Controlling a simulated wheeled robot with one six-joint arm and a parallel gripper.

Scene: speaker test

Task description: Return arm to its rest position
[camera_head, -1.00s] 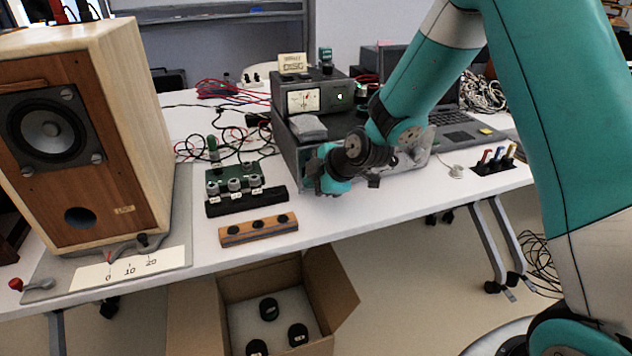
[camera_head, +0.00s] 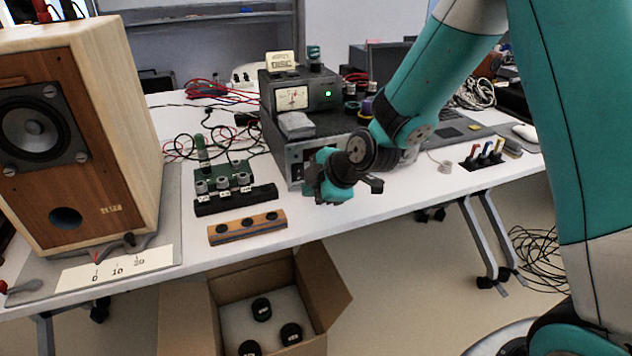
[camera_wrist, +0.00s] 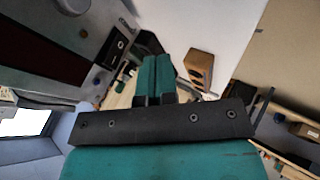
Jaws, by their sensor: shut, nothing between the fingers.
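My gripper (camera_head: 322,184) is in the head view, above the front part of the white table, just in front of the grey metal instrument (camera_head: 312,130) with a dial and a green light. Its teal fingers (camera_wrist: 156,78) show in the wrist view, pressed together with nothing between them. My teal arm comes in from the right and covers part of the table and laptop behind it.
A wooden speaker (camera_head: 85,140) stands at the left. A green circuit board (camera_head: 222,172) and a wooden block with holes (camera_head: 247,228) lie left of my gripper. An open cardboard box (camera_head: 190,315) with black round parts sits below. Coloured plugs (camera_head: 484,152) lie at the right.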

